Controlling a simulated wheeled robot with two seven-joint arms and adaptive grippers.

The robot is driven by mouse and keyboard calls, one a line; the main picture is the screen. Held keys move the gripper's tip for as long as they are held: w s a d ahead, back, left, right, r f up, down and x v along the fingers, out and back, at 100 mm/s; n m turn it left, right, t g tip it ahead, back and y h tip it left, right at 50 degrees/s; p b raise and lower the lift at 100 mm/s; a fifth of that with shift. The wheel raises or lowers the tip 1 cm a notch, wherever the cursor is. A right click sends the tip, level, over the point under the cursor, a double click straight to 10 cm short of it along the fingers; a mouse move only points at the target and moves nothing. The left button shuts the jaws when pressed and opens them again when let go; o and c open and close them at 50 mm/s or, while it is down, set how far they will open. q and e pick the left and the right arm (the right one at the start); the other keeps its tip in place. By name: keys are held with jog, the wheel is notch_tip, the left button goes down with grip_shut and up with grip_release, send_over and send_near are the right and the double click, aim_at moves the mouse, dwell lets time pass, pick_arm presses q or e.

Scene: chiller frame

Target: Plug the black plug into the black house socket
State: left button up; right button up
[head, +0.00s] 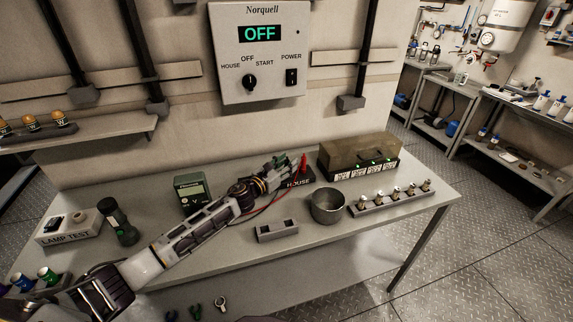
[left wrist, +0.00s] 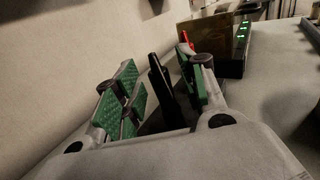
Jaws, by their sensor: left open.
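My left gripper (head: 283,163) reaches over the black block marked HOUSE (head: 299,181) at the back of the bench. In the left wrist view its green-padded fingers (left wrist: 158,88) are open. A slim black plug (left wrist: 160,80) stands nearly upright between them, with a visible gap to the left finger. Its lower end is at a dark base, and I cannot tell whether it is seated in the black socket, which is hidden. A red plug (head: 304,162) stands upright on the HOUSE block; it also shows behind the right finger in the left wrist view (left wrist: 186,38). My right gripper is out of view.
A box with green lights (head: 360,150) stands right of the HOUSE block. A metal cup (head: 327,207), a rack of fittings (head: 392,199) and a small grey holder (head: 277,231) are in front. A green meter (head: 193,192) stands left. The wall panel (head: 260,55) reads OFF.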

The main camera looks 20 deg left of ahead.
pick_arm(q)
jog(key=shift+v, duration=3.85)
pick_arm(e)
jog(key=shift+w+d, duration=0.25)
jog(key=shift+w, duration=0.05)
jog(key=shift+s+a, duration=0.25)
jog(key=shift+a, duration=0.1)
pick_arm(q)
notch_tip(320, 180, up, 11)
jog(key=p, duration=1.1)
jog(key=shift+r, duration=0.25)
pick_arm(e)
jog(key=a+r, duration=0.3)
jog(key=r, duration=0.8)
jog(key=shift+s+r, duration=0.25)
jog(key=shift+s, duration=0.2)
pick_arm(q)
jog(key=shift+d+r+p, duration=0.1)
jog(key=shift+r+p, duration=0.25)
jog(key=shift+p, duration=0.2)
pick_arm(e)
jog(key=shift+r, duration=0.3)
